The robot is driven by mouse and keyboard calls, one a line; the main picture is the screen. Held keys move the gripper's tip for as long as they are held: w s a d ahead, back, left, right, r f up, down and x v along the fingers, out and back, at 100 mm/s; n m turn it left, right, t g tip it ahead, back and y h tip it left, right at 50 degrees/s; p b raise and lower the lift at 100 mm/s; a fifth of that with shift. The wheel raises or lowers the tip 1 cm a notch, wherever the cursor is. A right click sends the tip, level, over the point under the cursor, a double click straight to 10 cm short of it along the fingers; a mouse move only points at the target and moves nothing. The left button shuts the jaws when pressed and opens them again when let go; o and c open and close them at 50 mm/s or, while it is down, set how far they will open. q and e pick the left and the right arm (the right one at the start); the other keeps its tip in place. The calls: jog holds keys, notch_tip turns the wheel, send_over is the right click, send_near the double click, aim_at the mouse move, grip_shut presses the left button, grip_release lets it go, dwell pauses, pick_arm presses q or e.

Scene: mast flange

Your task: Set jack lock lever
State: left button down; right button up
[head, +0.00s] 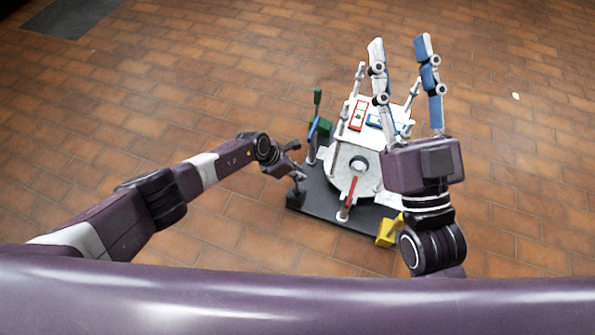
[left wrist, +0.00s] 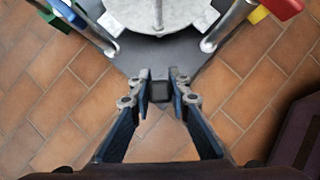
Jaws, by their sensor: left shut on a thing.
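My left gripper (head: 299,160) is at the left corner of the black base plate (head: 326,216). In the left wrist view its two fingers (left wrist: 160,92) are shut on a small dark block (left wrist: 159,91) at the plate's near corner. The block also shows in the head view (head: 296,198), below the fingers. I cannot tell for certain whether this block is the jack lock lever. My right gripper (head: 400,46) is held up over the right side of the fixture, its fingers wide apart and empty.
A round grey flange (head: 343,164) sits on the plate with a red bar (head: 354,187) and several upright posts. A white panel (head: 366,108) stands behind. Green parts (head: 318,126) are at left, a yellow block (head: 389,232) at right.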

dwell(0.3)
pick_arm(q)
jog(key=c, duration=1.8)
grip_release()
jog(key=shift+d, duration=0.1)
jog(key=shift+v, duration=0.8)
jog(key=v, duration=1)
jog(key=shift+r, duration=0.15)
